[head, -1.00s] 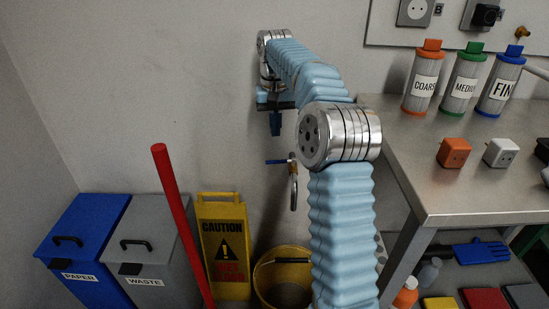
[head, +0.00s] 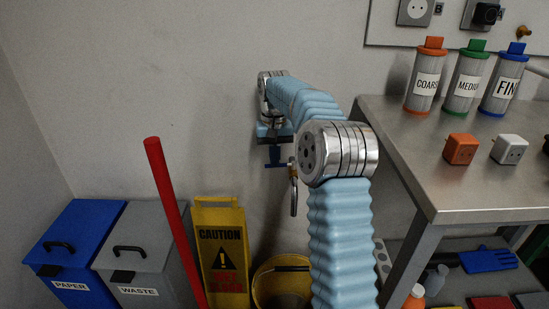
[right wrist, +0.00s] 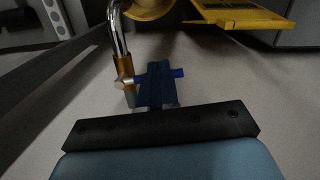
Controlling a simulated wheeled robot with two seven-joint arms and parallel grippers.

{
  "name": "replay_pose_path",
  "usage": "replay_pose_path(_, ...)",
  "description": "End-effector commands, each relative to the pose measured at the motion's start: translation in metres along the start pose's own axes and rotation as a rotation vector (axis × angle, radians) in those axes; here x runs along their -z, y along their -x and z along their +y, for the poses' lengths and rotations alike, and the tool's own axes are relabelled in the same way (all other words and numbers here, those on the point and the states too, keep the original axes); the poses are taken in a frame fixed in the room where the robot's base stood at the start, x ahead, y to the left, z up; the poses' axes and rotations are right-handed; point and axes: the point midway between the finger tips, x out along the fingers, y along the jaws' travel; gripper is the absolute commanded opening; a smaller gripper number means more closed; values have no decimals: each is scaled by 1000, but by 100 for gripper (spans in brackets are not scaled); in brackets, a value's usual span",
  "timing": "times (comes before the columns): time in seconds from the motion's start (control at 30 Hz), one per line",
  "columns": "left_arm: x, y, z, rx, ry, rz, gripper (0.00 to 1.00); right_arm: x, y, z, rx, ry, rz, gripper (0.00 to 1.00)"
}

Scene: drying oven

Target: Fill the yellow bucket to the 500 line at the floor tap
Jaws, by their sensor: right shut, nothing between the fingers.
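The floor tap (head: 293,180) is on the wall, with a brass body and a hooked chrome spout. It also shows in the right wrist view (right wrist: 126,70), where its blue lever (right wrist: 178,73) sticks out past my fingers. The yellow bucket (head: 262,288) stands on the floor below the tap, partly hidden by my right arm. Its 500 line cannot be made out, and no water stream shows. My right gripper (head: 275,160) is shut and empty at the lever, its blue fingers overlapping it in both views. I cannot tell whether they touch. My left gripper is out of view.
A yellow caution sign (head: 222,255), a leaning red pole (head: 172,215), a grey waste bin (head: 145,250) and a blue paper bin (head: 70,240) stand left of the bucket. A metal bench (head: 440,185) with bottles stands at the right. The wall left of the tap is clear.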

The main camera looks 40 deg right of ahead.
Motion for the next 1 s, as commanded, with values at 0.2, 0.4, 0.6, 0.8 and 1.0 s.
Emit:
replay_pose_path(0.2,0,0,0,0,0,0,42,0,0,0,0,0,0,0)
replay_pose_path(0.4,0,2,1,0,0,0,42,-11,-4,0,-3,97,-2,0)
replay_pose_path(0.6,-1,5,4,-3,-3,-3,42,-14,-6,0,-8,161,0,0)
replay_pose_path(0.8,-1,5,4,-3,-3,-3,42,-14,-6,0,-8,159,0,0)
replay_pose_path(1.0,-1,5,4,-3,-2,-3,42,-14,-6,0,-8,159,0,0)
